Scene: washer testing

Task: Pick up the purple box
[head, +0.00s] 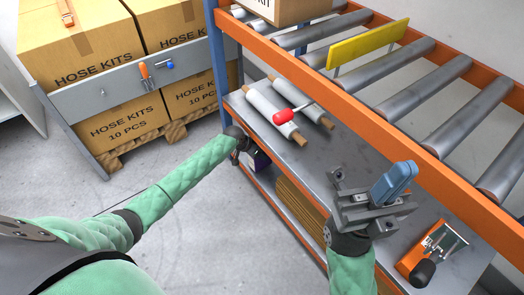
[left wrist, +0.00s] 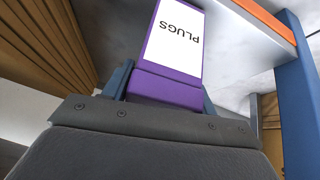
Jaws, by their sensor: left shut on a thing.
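The purple box (left wrist: 172,88) has a white label reading "PLUGS" and fills the top middle of the left wrist view. The blue fingers of my left gripper (left wrist: 160,85) stand on both sides of its lower end and are shut on it. In the head view, a small part of the purple box (head: 262,160) shows beside my left gripper (head: 243,150), at the left end of the shelf unit. Most of the box is hidden there. My right gripper (head: 394,182) is above the grey shelf, its blue fingers seen close together; their gap is unclear.
White rolls (head: 270,110) and a red-headed tool (head: 284,116) lie on the grey shelf (head: 312,160). An orange-and-black tool (head: 430,255) lies at the right. Brown sheets (head: 298,205) sit below. A roller conveyor (head: 410,90) runs above. Hose kit cartons (head: 125,125) stand at the left.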

